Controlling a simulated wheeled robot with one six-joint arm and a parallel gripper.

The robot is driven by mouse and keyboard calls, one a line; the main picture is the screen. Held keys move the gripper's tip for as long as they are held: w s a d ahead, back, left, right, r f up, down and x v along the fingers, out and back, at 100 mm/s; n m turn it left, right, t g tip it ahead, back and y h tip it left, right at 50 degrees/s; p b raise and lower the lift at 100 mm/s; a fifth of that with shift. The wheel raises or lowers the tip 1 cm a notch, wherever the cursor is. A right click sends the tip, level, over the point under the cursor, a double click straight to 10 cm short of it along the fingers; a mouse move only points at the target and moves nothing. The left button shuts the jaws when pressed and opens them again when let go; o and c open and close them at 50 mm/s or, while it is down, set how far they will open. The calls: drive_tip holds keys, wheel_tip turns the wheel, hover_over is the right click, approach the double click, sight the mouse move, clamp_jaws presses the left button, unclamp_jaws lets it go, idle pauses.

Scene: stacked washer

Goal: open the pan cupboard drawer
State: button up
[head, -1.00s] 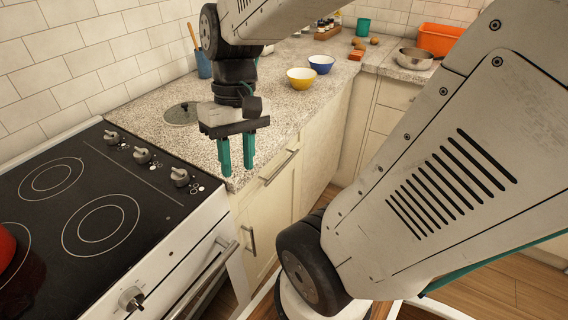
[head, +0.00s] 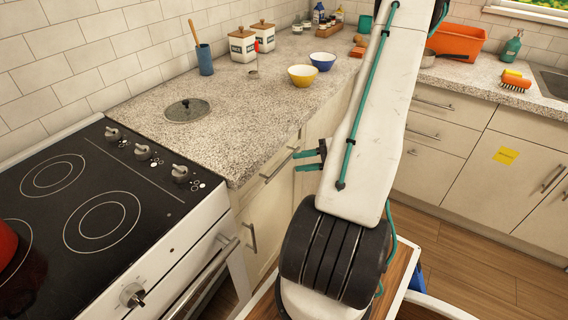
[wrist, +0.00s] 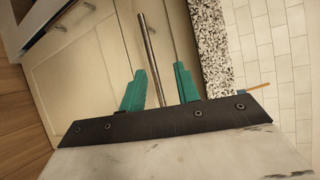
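A cream drawer front (head: 268,188) with a horizontal metal bar handle (head: 279,167) sits under the counter, right of the stove. I see no label naming it as the pan cupboard. My gripper (head: 298,162) is at the right end of this handle, its teal fingers pointing left toward the cabinet. In the wrist view the fingers (wrist: 160,68) are spread apart, with a metal bar handle (wrist: 146,45) between them in the picture. I cannot tell whether either finger touches it. The drawer front looks closed.
The stove (head: 100,215) stands on the left, its oven handle (head: 203,278) sticking out. A lower cabinet handle (head: 251,238) is nearby. The granite counter (head: 235,125) holds a lid (head: 187,110) and bowls. A yellow note (head: 506,155) marks a right-hand cupboard. Wooden floor shows at right.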

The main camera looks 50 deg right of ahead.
sight(285, 162)
drive_tip(key=shift+t+h, duration=0.8)
drive_tip(key=w+f, duration=0.1)
drive_tip(key=w, duration=0.1)
drive_tip(key=w+f, duration=0.1)
drive_tip(key=w, duration=0.1)
drive_tip(key=w+a+f, duration=0.1)
drive_tip(key=w, duration=0.1)
drive_tip(key=shift+w+a+f, duration=0.1)
drive_tip(key=shift+w+f, duration=0.05)
drive_tip(key=shift+w, duration=0.05)
drive_tip(key=shift+c, duration=0.3)
clamp_jaws()
